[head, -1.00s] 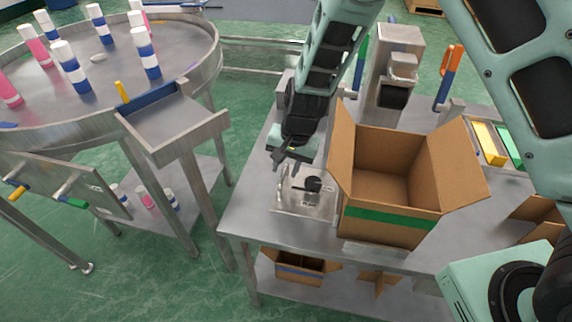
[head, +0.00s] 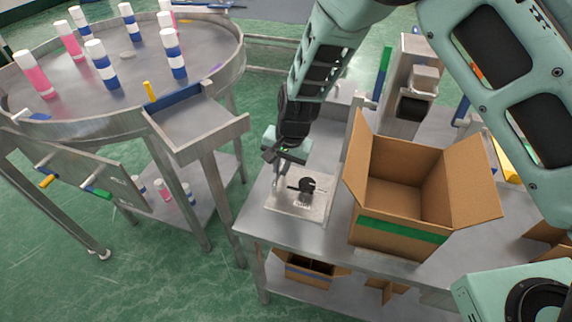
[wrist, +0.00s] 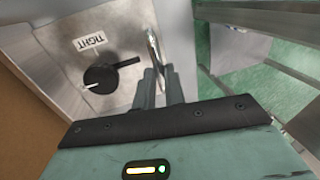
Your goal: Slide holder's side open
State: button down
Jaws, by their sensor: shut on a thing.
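The holder is a steel plate (head: 287,205) on the table's left part, with a black knob (head: 307,185) on it. In the wrist view the knob (wrist: 100,78) has a black lever pointing right, near a "TIGHT" label (wrist: 90,43). A shiny upright metal piece, the holder's side (wrist: 153,48), stands at the plate's right edge. My gripper (head: 278,166) is at the holder's left edge. In the wrist view my gripper (wrist: 160,78) has its fingers close together on the holder's side; the exact contact is partly hidden by the fingers.
An open, empty carton (head: 400,240) with a green stripe stands right of the holder. A grey machine (head: 415,75) is behind it. A round table (head: 60,125) with several pink and blue-striped cans stands at the left. Green floor lies between the tables.

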jog(key=c, duration=1.5)
grip_release()
jog(key=shift+w+a, duration=0.15)
jog(key=shift+a, duration=0.15)
jog(key=shift+d, duration=0.1)
jog(key=d+r, duration=0.1)
jog(key=r, duration=0.4)
jog(key=s+d+r+b, duration=0.1)
jog(key=r, duration=0.5)
jog(key=d+r, duration=0.1)
jog(key=r, duration=0.5)
jog(key=shift+s, duration=0.2)
jog(key=s+d+r+n, duration=0.1)
jog(key=s+d+n, duration=0.2)
jog(key=s, duration=0.6)
jog(key=s+d+r+n+h, duration=0.1)
jog(key=s+d+n, duration=0.1)
jog(key=s+n, duration=0.3)
jog(key=s+d+r+n, duration=0.1)
jog(key=s+d+n, duration=0.2)
jog(key=s, duration=1)
jog(key=shift+d+r+n+g, duration=0.3)
jog(key=shift+n+g, duration=0.1)
jog(key=shift+n, duration=0.3)
